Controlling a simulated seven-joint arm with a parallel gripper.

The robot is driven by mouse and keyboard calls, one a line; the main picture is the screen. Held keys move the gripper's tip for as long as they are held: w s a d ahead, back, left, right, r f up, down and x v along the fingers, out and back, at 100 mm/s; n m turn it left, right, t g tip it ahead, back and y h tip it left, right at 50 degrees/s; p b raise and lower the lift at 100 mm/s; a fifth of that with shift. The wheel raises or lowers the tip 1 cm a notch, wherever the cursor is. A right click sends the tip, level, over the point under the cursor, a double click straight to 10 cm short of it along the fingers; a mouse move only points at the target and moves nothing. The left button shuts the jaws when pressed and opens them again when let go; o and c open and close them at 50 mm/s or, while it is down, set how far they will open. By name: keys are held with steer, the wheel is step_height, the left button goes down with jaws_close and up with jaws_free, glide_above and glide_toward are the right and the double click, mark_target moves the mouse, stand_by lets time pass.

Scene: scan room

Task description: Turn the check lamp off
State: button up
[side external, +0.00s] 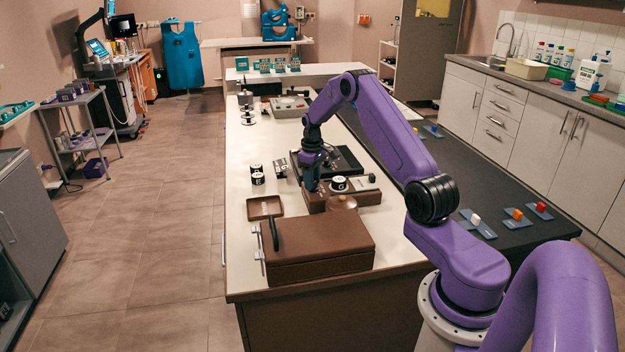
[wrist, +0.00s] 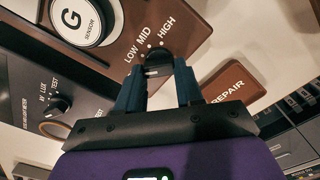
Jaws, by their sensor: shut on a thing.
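In the wrist view, a brown panel (wrist: 190,22) carries a black dial knob (wrist: 157,63) with the printed words LOW, MID and HIGH around its far side. My gripper (wrist: 160,76) is shut on this knob, one finger on each side. I cannot read which word the knob points to, and any OFF mark is hidden. In the side external view, my gripper (side external: 311,186) points down at the left end of the brown unit (side external: 368,198). The knob is hidden behind the fingers there. A tan round piece (side external: 342,203) shows at the unit's front; I cannot tell whether it is lit.
A puck marked G SENSOR (wrist: 82,18) sits on the brown panel. A dark meter (wrist: 50,85) with its own knob lies at left. The REPAIR tray (wrist: 228,84) lies close at right. A large brown case (side external: 318,250) with a dark handle stands in front of the unit.

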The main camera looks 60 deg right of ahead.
steer(key=shift+n, duration=1.2)
steer(key=o, duration=1)
steer(key=shift+o, duration=0.2)
steer(key=shift+r, duration=0.1)
step_height(320, 180, up, 17)
steer(key=shift+r, duration=0.15)
steer(key=shift+a, duration=0.1)
